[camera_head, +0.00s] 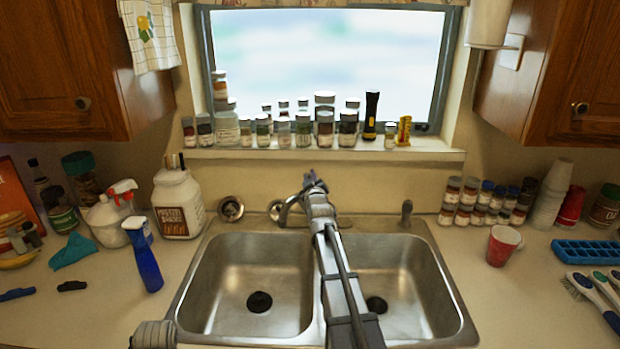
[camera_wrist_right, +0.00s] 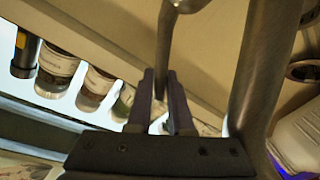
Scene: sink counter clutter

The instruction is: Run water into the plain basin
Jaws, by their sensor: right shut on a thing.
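The double steel sink has a left basin (camera_head: 225,275) and a right basin (camera_head: 415,285), each with a dark drain. I cannot tell which is called plain. The faucet (camera_head: 287,207) stands behind the divider, its curved spout turned toward the left basin; no water shows. My right gripper (camera_head: 310,183) is at the top of the faucet. In the right wrist view its fingers (camera_wrist_right: 162,95) are shut around the thin metal faucet lever (camera_wrist_right: 166,40), beside the thick spout (camera_wrist_right: 262,60). My right arm hides the divider and part of the right basin. My left gripper is out of view.
Several jars and a black flashlight (camera_head: 371,115) line the window sill above the faucet. A blue spray bottle (camera_head: 146,262) and a white jug (camera_head: 180,205) stand left of the sink. A red cup (camera_head: 502,247) and several spice jars (camera_head: 470,200) stand to the right.

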